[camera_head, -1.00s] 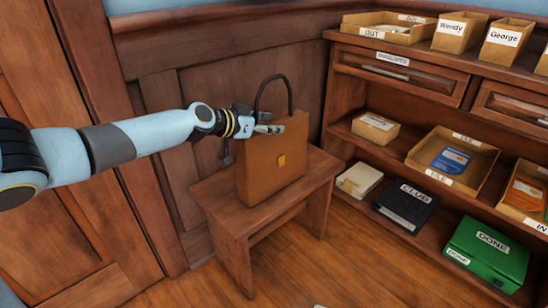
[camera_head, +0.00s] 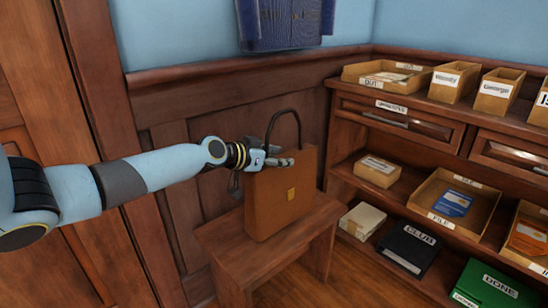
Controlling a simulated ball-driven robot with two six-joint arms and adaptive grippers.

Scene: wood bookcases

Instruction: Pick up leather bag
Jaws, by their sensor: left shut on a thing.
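The brown leather bag (camera_head: 285,205) stands upright on a small wooden stool (camera_head: 222,240), with its dark arched handle up and a gold clasp on its front. My left gripper (camera_head: 272,162) is at the bag's top left edge, beside the base of the handle, and is shut on the bag. The bag's bottom looks close to the stool top; I cannot tell whether there is a gap. My right gripper is not in view.
A wooden bookcase (camera_head: 400,105) stands at the right, with open boxes, a CLUB binder (camera_head: 408,248) and a green DONE box (camera_head: 492,285). A panelled wall is close behind the stool. A dark blue cloth (camera_head: 285,22) hangs above.

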